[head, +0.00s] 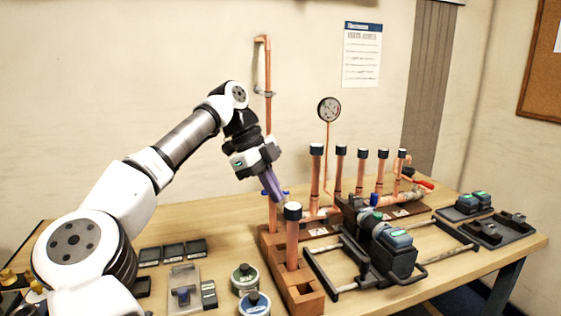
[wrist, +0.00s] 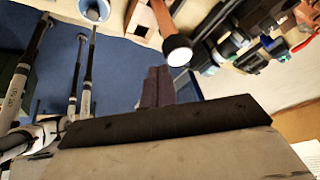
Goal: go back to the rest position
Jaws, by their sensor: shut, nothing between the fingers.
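My gripper (head: 279,198) is in the head view, pointing down and to the right, with its purple fingers together and nothing between them. Its tips appear close to the dark cap of the nearest upright copper pipe (head: 292,240); I cannot tell whether they touch. In the wrist view the shut fingers (wrist: 157,84) show at the centre, beside a copper pipe end (wrist: 177,50). The copper manifold (head: 325,212) stands on the table behind and to the right of the gripper, with several capped vertical pipes.
A black-framed machine (head: 388,250) stands right of the nearest pipe. Round tins (head: 245,278) and small dark boxes (head: 173,251) lie on the wooden table (head: 220,228) at left. A pressure gauge (head: 329,109) and a tall wall pipe (head: 267,75) rise behind. Trays with tools (head: 485,230) are at right.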

